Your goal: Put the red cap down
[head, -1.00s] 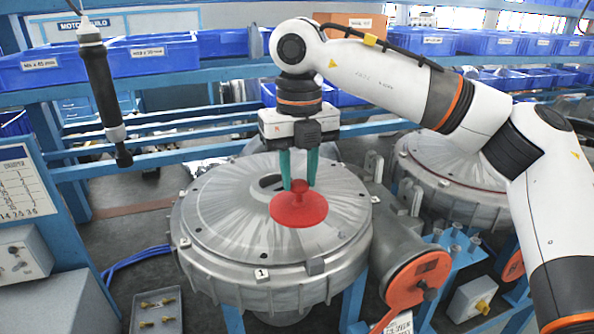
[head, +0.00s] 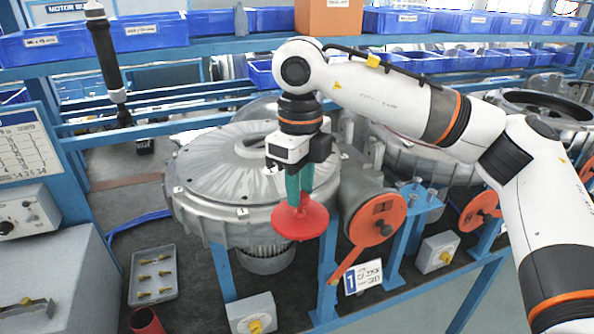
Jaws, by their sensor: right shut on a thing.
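The red cap (head: 299,221) is a round red disc with a small knob. My right gripper (head: 299,195) has green fingers that are shut on its knob. The gripper holds the cap tilted in front of the near right edge of the grey blower housing (head: 215,190). Whether the cap touches the housing behind it, I cannot tell. My left gripper is not in view.
An orange-red cover with a lever (head: 377,220) is on the blower's outlet, close right of the cap. A tray of brass fittings (head: 152,274) lies at lower left, beside a red cup (head: 145,321). A hanging tool (head: 105,55) is at upper left. Blue posts stand below the blower.

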